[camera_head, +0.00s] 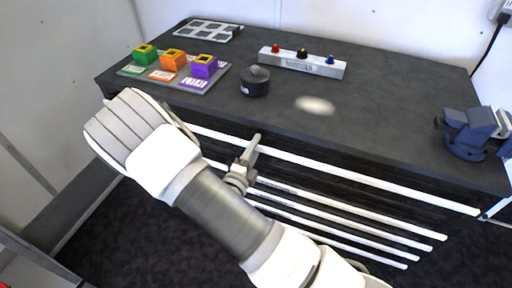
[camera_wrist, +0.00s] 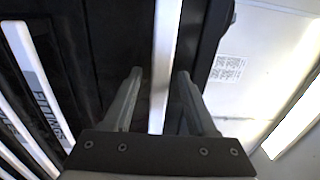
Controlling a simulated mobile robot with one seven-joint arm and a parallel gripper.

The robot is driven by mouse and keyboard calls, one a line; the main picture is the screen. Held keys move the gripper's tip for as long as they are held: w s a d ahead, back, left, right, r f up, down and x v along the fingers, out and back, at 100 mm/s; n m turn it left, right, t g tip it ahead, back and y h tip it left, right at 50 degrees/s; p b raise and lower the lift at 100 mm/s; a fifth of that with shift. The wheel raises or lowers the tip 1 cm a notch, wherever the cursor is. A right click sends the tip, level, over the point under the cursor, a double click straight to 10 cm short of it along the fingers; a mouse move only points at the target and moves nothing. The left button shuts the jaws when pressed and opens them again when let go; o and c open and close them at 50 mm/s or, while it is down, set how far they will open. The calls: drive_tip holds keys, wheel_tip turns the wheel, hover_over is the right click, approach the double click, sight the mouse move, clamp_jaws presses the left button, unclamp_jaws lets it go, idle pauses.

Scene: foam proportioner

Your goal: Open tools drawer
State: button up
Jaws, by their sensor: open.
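The dark drawer cabinet has several drawers with long white handle strips on its front. The top strip (camera_head: 350,172) is the tools drawer's by position; its label is not readable. All drawers appear shut. My gripper (camera_head: 250,152) is at the cabinet front, beside the top strip. In the wrist view my gripper (camera_wrist: 158,74) is open, with one finger on each side of a white strip (camera_wrist: 163,50). The strip runs between the fingers, and I cannot tell whether they touch it. The neighbouring strip on the left (camera_wrist: 38,80) reads "FITTINGS". My arm hides the left ends of the strips.
On the cabinet top (camera_head: 370,115) stand a black round pot (camera_head: 255,84), a block with coloured knobs (camera_head: 302,62), a mat with coloured cubes (camera_head: 175,70), a grey tray (camera_head: 208,31) and a blue vise (camera_head: 474,132). Dark floor lies in front.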

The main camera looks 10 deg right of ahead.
drive_tip(key=shift+w+d, duration=0.2)
drive_tip(key=shift+w, duration=0.15)
clamp_jaws()
idle(1.2)
